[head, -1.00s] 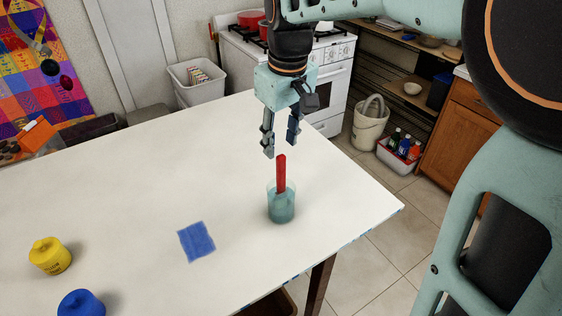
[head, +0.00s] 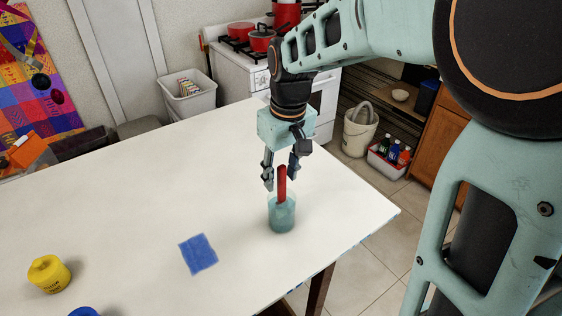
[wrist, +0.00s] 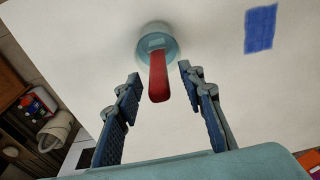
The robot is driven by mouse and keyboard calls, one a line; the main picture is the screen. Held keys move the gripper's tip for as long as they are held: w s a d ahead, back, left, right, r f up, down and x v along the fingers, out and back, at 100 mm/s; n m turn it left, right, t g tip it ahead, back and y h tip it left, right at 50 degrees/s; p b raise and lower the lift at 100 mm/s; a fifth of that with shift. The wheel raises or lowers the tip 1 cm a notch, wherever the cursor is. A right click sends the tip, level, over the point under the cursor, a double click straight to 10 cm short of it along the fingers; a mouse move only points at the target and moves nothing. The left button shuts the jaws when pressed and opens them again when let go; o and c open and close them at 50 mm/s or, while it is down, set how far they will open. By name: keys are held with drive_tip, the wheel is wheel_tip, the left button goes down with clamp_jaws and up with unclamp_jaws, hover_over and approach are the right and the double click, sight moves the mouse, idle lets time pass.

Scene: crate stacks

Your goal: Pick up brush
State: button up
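The brush (head: 282,184) has a red handle and stands in a translucent teal cup (head: 283,216) on the white table. The part of it inside the cup is hard to make out. My gripper (head: 281,181) is open above the cup, its fingertips near the top of the handle. In the wrist view the brush (wrist: 158,78) shows between the two fingers of my gripper (wrist: 159,71), with space on both sides. The cup (wrist: 156,42) lies beyond the fingertips there.
A blue square patch (head: 198,254) lies on the table (head: 130,205) left of the cup. A yellow pot (head: 49,273) and a blue pot (head: 86,312) stand at the lower left. The table's right edge is close to the cup.

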sight(282, 193)
drive_tip(key=f, duration=0.3)
drive_tip(key=shift+w+a+f, duration=0.1)
drive_tip(key=shift+w+f, duration=0.1)
drive_tip(key=shift+f, duration=0.05)
drive_tip(key=shift+c, duration=0.2)
clamp_jaws()
wheel_tip(282, 193, up, 10)
drive_tip(key=shift+f+b, duration=0.2)
drive_tip(key=shift+b, duration=0.15)
drive_tip(key=shift+f+b, duration=2.95)
drive_tip(key=shift+f, duration=1.35)
